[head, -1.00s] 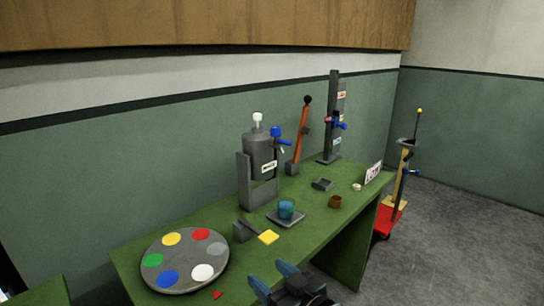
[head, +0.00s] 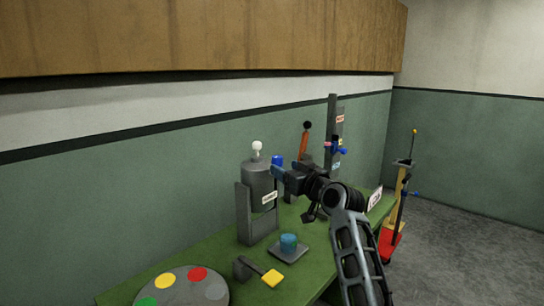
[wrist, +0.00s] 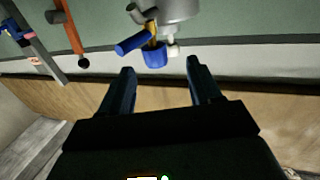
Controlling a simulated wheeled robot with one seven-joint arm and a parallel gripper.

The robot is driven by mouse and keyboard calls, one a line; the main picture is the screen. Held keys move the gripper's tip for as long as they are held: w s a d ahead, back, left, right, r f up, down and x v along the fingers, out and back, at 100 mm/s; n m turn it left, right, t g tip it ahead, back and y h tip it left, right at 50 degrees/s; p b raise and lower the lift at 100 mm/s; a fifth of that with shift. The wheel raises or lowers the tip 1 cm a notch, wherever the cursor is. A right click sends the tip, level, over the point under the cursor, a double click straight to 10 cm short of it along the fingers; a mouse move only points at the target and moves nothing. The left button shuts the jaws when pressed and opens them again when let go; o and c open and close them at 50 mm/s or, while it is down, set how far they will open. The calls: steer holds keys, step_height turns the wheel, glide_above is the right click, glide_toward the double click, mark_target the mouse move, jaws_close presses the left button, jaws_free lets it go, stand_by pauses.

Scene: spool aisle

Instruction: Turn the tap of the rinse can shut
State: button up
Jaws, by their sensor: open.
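The rinse can (head: 258,178) is a grey labelled can with a white knob on top, held in a grey stand at the back of the green bench. Its tap has a blue knob (head: 277,160); the tap also shows in the wrist view, with a blue cap (wrist: 155,57) and a blue lever (wrist: 131,43) sticking out sideways. My gripper (head: 279,174) is open and empty, close to the tap. In the wrist view its fingers (wrist: 160,68) point toward the tap, which lies just beyond and between the tips, apparently untouched. My arm hides the tap's lower part in the head view.
A yellow-ended piece (head: 273,277) and a round paint palette (head: 195,296) lie nearer. An orange post (head: 304,142) and a tall grey column (head: 332,115) stand behind.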

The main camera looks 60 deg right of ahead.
steer(key=shift+w+d+r, duration=0.35)
steer(key=shift+d+r, duration=0.1)
steer(key=shift+d, duration=0.2)
steer(key=p+x, duration=0.2)
steer(key=x, duration=0.6)
steer(key=shift+a, duration=0.1)
steer(key=shift+c, duration=0.3)
steer(key=shift+f, duration=0.1)
steer(key=c, duration=0.9)
